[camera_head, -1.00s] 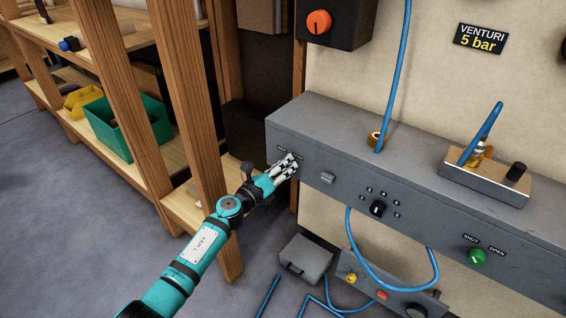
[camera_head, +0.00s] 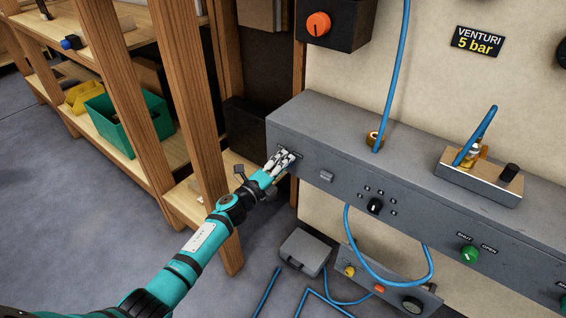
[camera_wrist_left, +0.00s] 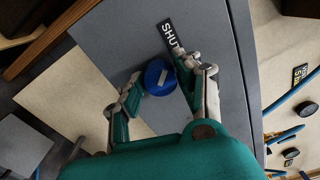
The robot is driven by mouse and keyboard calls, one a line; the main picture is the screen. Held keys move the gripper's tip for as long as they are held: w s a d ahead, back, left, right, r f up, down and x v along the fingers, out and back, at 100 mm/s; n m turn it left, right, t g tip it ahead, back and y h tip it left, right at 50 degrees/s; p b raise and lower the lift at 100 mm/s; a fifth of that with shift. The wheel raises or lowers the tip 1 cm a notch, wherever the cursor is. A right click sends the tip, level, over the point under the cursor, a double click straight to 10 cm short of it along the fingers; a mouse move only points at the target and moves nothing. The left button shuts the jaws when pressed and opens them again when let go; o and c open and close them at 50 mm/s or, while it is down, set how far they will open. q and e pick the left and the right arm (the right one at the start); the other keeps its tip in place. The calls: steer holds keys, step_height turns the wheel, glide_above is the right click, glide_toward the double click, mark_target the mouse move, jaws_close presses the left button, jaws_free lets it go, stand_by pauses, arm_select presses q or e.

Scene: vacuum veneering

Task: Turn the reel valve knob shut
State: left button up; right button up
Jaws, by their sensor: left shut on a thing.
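My left gripper (camera_head: 284,159) is at the left end of the grey panel box (camera_head: 335,132), its fingers against the front face. The gripper hides the knob in the head view; whether an OPEN label is there cannot be told. My right gripper is not in view.
Farther right on the panel are a black selector knob (camera_head: 375,206) and a green knob (camera_head: 469,254) with SHUT and OPEN labels. Blue hoses (camera_head: 395,75) loop above and below. A wooden shelf post (camera_head: 205,130) stands close to my left arm. A grey case (camera_head: 304,251) lies below.

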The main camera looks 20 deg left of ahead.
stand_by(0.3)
arm_select(q)
steer(key=o, duration=1.1)
steer(key=shift+o, duration=0.2)
steer(key=v, duration=1.2)
